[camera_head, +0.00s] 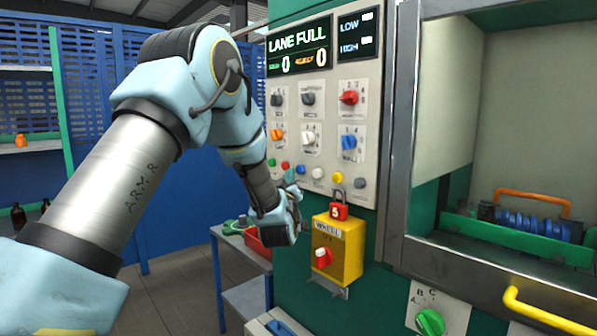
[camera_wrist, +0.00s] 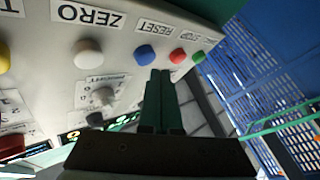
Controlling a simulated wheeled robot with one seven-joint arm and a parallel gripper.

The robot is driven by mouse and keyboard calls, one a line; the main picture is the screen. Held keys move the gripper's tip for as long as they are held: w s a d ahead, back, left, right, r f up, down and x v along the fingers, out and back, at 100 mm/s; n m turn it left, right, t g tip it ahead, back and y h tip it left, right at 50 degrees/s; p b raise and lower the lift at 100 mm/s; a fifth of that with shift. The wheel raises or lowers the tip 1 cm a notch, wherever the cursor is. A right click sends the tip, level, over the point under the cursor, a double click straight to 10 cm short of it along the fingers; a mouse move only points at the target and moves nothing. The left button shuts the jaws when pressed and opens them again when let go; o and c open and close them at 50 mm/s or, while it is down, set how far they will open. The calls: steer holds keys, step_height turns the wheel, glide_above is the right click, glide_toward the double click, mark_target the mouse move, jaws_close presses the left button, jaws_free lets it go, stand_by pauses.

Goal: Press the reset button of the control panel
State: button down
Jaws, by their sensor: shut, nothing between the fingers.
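The control panel (camera_head: 325,110) is a pale plate with knobs and a row of coloured buttons along its lower part. The blue button (camera_wrist: 145,53) beside the RESET label (camera_wrist: 154,28) is the reset button; it also shows in the head view (camera_head: 301,170). My gripper (camera_wrist: 160,73) is shut and empty. In the wrist view its dark green fingertips overlap the area just below and right of the blue button, towards the red button (camera_wrist: 178,56). I cannot tell whether they touch the panel. In the head view my gripper (camera_head: 292,190) is at the panel's lower edge.
A white button (camera_wrist: 88,53) marked ZERO and a green button (camera_wrist: 198,57) flank the reset area. Below the panel are a red padlock (camera_head: 338,211) and a yellow switch box (camera_head: 338,250). The display (camera_head: 299,47) reads LANE FULL. A cart (camera_head: 245,265) stands below left.

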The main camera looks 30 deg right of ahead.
steer(key=shift+d+f+b, duration=0.1)
steer(key=shift+d+b, duration=0.1)
steer(key=shift+b, duration=0.15)
steer(key=shift+d, duration=0.25)
steer(key=shift+w+d+b, duration=0.15)
steer(key=shift+d+b, duration=0.3)
steer(key=shift+b, duration=0.1)
stand_by(0.7)
steer(key=shift+a, duration=0.1)
steer(key=shift+s+a+b, duration=0.2)
steer(key=shift+a+b, duration=0.45)
steer(key=shift+a, duration=0.15)
steer(key=shift+s+a+b, duration=0.25)
steer(key=shift+a+b, duration=0.45)
steer(key=shift+a, duration=0.55)
steer(key=shift+s+a+b, duration=0.2)
steer(key=shift+a+b, duration=0.45)
steer(key=shift+a, duration=0.55)
